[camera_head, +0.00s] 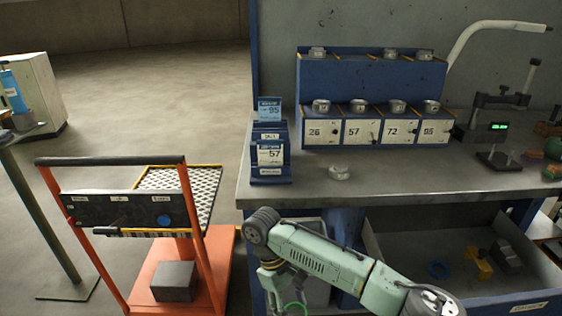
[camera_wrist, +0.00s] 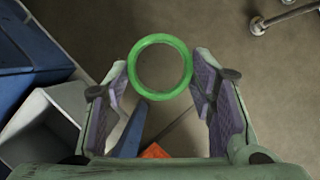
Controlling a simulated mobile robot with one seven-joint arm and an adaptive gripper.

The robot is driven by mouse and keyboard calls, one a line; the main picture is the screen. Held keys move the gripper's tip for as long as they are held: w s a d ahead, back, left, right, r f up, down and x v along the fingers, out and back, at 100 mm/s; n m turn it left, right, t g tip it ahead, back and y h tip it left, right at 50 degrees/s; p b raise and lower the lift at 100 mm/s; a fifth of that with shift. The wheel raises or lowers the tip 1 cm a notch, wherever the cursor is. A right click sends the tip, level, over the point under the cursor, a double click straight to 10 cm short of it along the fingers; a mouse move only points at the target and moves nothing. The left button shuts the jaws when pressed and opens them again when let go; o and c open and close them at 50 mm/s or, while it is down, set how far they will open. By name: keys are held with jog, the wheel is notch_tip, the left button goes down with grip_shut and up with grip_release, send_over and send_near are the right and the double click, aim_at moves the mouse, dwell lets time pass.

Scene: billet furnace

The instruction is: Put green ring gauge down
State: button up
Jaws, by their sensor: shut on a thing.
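The green ring gauge (camera_wrist: 160,39) is held between the fingertips of my gripper (camera_wrist: 162,70) in the wrist view, its open hole facing the camera. The two fingers are on its left and right sides, with floor beyond it. In the head view, part of the green ring (camera_head: 294,304) shows at the bottom edge, below my arm's wrist and in front of the bench. Most of my gripper is cut off there.
The grey bench top (camera_head: 400,182) has free room around a small metal piece (camera_head: 339,173). Numbered boxes (camera_head: 371,132) and blue card holders (camera_head: 270,160) stand on it. An open drawer (camera_head: 500,293) holds a blue ring and blocks. An orange cart (camera_head: 215,262) stands left.

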jog(key=w+a+f+m+y+b, duration=0.1)
jog(key=w+f+m+b, duration=0.1)
jog(key=f, duration=0.6)
jog(key=w+f+m+g+y+b, duration=0.1)
jog(key=f+m+b, duration=0.3)
jog(key=f, duration=0.5)
jog(key=w+a+f+m+y+b, duration=0.1)
jog(key=w+f+m+b, duration=0.1)
jog(key=f, duration=0.6)
jog(key=shift+w+a+f+m+b, duration=0.4)
jog(key=shift+m+b, duration=0.5)
jog(key=shift+b, duration=0.15)
jog(key=shift+r+g, duration=0.15)
jog(key=shift+g, duration=0.15)
